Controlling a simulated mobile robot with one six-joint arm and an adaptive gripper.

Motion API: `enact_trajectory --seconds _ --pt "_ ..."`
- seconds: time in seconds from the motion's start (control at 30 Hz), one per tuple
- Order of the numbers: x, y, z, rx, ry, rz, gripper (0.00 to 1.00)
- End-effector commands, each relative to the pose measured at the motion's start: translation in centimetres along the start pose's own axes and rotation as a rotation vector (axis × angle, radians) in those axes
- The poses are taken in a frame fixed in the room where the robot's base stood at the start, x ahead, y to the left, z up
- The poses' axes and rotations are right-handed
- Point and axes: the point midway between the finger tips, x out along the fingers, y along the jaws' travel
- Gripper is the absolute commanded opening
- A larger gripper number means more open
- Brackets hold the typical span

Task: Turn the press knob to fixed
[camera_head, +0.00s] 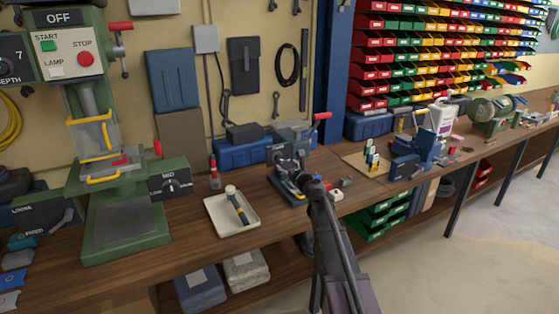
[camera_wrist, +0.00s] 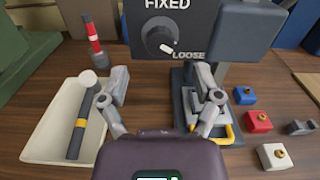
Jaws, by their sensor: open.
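The press knob (camera_wrist: 159,36) is a round dark knob on a dark panel (camera_wrist: 200,20) at the top of the wrist view. FIXED is printed above it and LOOSE at its lower right. Its white pointer mark faces down-right, towards LOOSE. My gripper (camera_wrist: 161,82) is open and empty, its two fingers spread below the knob and apart from it in the picture. In the head view my gripper (camera_head: 301,178) is at the small dark press (camera_head: 284,168) on the bench, and my arm hides part of it.
A cream tray (camera_wrist: 40,140) with a dark-handled hammer (camera_wrist: 78,125) lies at left. A red and black marker-like tool (camera_wrist: 94,40) stands behind it. Small blue (camera_wrist: 244,95), red (camera_wrist: 258,121) and white (camera_wrist: 285,155) boxes sit at right. A green drill press (camera_head: 125,225) stands far left.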

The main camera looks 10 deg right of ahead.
Motion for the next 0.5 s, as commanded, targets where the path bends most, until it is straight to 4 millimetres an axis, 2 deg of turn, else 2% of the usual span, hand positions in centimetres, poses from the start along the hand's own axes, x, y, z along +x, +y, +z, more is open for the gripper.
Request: enact_trajectory --seconds 0.03,0.2,0.5 --pt "1.2 -0.1 0.0 0.0 0.0 0.001 0.82" --pt "3.5 -0.1 0.0 0.0 0.0 0.001 0.82" --pt "5.8 0.0 0.0 0.0 0.0 0.001 0.82"
